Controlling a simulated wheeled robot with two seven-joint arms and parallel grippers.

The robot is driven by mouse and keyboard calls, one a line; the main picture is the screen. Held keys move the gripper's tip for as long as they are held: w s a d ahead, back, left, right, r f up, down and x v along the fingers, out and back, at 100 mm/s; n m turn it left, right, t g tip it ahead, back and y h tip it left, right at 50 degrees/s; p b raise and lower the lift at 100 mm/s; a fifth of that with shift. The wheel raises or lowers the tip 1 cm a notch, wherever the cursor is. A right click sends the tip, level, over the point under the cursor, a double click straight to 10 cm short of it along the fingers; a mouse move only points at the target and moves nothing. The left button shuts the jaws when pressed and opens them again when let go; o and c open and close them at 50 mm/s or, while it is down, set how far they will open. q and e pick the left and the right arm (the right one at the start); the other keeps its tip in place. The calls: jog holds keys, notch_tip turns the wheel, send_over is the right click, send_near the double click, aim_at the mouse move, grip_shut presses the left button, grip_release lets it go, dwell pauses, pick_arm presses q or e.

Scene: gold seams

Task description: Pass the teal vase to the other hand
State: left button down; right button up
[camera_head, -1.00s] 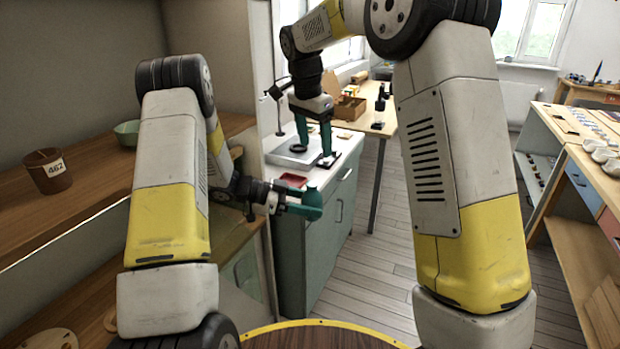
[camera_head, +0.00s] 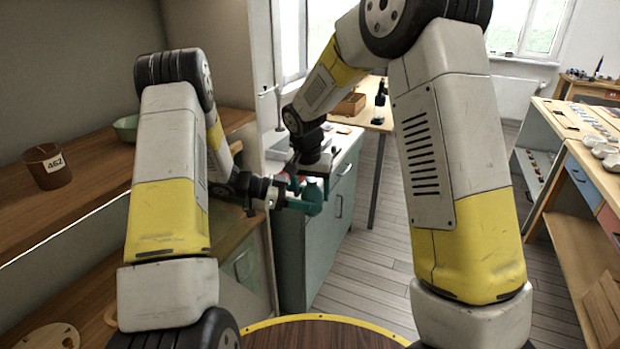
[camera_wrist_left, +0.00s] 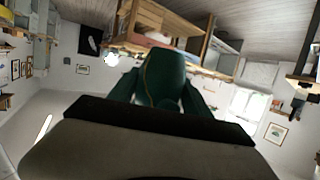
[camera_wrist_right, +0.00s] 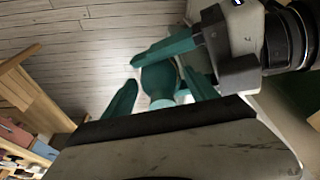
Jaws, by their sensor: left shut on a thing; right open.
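The teal vase (camera_head: 313,196) is in my left gripper (camera_head: 303,205), which is shut on it in front of the green cabinet. In the left wrist view the vase (camera_wrist_left: 164,78) looks dark teal with a thin gold seam, between the fingers. My right gripper (camera_head: 309,181) is open and points down over the vase from above. In the right wrist view the vase (camera_wrist_right: 158,80) lies between the right gripper's open teal fingers, with the left gripper's finger (camera_wrist_right: 166,47) across its far side. I cannot tell if the right fingers touch it.
The green cabinet (camera_head: 318,235) with a pale top stands just behind the grippers. A brown pot labelled 462 (camera_head: 47,167) and a green bowl (camera_head: 127,128) sit on the left shelf. A workbench (camera_head: 588,140) stands at right. The floor between is clear.

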aim_at(312, 198)
jog(key=shift+x, duration=1.7)
jog(key=c, duration=1.3)
pick_arm(q)
jog(key=shift+c, duration=2)
grip_release()
jog(key=shift+a, duration=0.1)
